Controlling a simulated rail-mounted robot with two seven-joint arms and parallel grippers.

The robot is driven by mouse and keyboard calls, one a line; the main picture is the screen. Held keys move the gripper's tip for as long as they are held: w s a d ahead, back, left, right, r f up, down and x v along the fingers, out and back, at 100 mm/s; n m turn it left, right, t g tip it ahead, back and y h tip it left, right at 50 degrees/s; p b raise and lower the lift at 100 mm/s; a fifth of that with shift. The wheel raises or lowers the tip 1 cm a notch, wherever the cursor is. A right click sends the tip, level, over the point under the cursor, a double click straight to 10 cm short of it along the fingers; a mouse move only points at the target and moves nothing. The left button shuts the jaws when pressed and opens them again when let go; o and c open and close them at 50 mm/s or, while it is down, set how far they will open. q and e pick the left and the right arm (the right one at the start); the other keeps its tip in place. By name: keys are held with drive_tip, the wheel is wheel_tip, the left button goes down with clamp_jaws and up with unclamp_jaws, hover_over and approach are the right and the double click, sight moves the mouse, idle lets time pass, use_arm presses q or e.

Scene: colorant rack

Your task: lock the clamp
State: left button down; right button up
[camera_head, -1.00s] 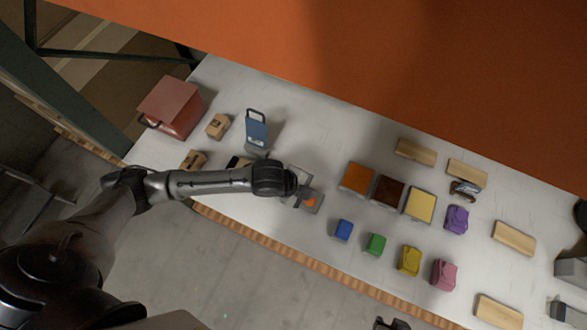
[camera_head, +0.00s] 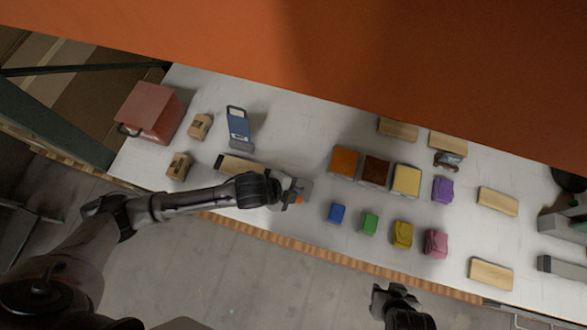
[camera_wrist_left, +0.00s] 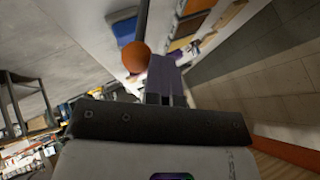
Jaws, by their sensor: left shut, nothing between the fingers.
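The clamp (camera_head: 304,186) is a small grey device with an orange tip, near the table's front edge. In the left wrist view its orange round knob (camera_wrist_left: 135,57) shows just left of my fingers. My left gripper (camera_head: 287,190) is over the clamp, shut and empty, and hides much of it. In the left wrist view the shut fingers (camera_wrist_left: 164,80) are close beside the knob; I cannot tell whether they touch it. The clamp's lever position is unclear. My right gripper (camera_head: 394,296) is at the bottom, off the table's front edge, its jaws unclear.
A blue device (camera_head: 238,127), a red box (camera_head: 150,112) and a wooden block (camera_head: 240,166) stand left of the clamp. Orange, brown and yellow trays and several coloured blocks, such as the blue one (camera_head: 337,213), lie to its right. An orange panel (camera_head: 450,70) hangs over the back.

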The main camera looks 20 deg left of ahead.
use_arm(q)
drive_tip(key=shift+s+f, duration=0.15)
drive_tip(key=shift+s, duration=0.05)
drive_tip(key=s+a+r+p, duration=0.2)
drive_tip(key=a+r, duration=0.3)
drive_tip(key=r, duration=0.5)
drive_tip(key=shift+a+r, duration=0.25)
drive_tip(key=shift+r, duration=0.1)
idle(0.4)
